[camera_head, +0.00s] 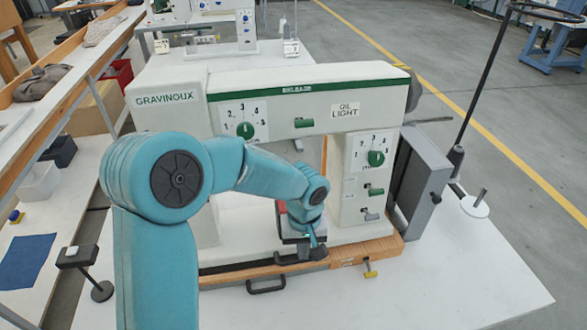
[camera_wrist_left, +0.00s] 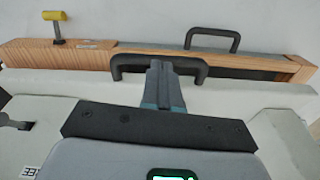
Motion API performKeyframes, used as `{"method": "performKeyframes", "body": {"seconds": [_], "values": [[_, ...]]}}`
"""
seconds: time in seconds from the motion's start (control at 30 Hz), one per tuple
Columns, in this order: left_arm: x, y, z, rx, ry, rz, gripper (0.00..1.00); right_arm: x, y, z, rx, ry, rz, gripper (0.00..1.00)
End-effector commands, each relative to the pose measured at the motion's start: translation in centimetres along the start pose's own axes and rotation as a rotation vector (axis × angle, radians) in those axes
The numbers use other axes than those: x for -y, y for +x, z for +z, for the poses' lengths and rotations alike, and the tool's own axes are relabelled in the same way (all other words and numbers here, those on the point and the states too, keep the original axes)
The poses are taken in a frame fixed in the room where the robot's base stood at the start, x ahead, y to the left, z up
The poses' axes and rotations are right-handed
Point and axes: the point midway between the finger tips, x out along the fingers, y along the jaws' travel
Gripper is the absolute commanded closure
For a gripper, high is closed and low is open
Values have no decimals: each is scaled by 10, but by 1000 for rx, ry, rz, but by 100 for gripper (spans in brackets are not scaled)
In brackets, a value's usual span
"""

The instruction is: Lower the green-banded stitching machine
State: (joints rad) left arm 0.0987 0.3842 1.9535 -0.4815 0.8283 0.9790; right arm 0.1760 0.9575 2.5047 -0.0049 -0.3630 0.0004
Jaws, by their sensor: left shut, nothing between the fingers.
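The stitching machine (camera_head: 290,82) is a cream body with a green band along its top edge and the name Gravinoux. It stands over a wooden base (camera_head: 345,258), with a dark gap along its lower front edge. I cannot tell how far it is tilted. A black handle (camera_wrist_left: 190,66) is on the body's front edge in the left wrist view. My left gripper (camera_wrist_left: 160,72) is shut and empty, its fingertips overlapping the middle of that handle; whether they touch it is unclear. In the head view the left gripper (camera_head: 313,240) is low at the machine's front. My right gripper is not in view.
A second black handle (camera_head: 267,285) and a yellow-ended lever (camera_head: 370,269) stick out from the wooden base. A grey box (camera_head: 420,185) and tall black pole (camera_head: 485,80) are at the right. White tabletop (camera_head: 440,285) is clear at front right.

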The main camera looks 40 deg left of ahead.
Motion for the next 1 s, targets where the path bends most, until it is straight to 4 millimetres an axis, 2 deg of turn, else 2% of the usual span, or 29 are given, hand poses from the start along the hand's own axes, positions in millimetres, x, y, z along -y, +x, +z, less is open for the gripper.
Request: {"method": "performKeyframes", "body": {"seconds": [0.53, 0.77, 1.0], "values": [[0, 12, 0, 0, 0, 0, 100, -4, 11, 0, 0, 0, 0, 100], [0, 3, 0, 0, 0, 0, 100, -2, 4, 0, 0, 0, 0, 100], [0, -19, 0, -2, 1, 1, 100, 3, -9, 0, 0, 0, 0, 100]]}}
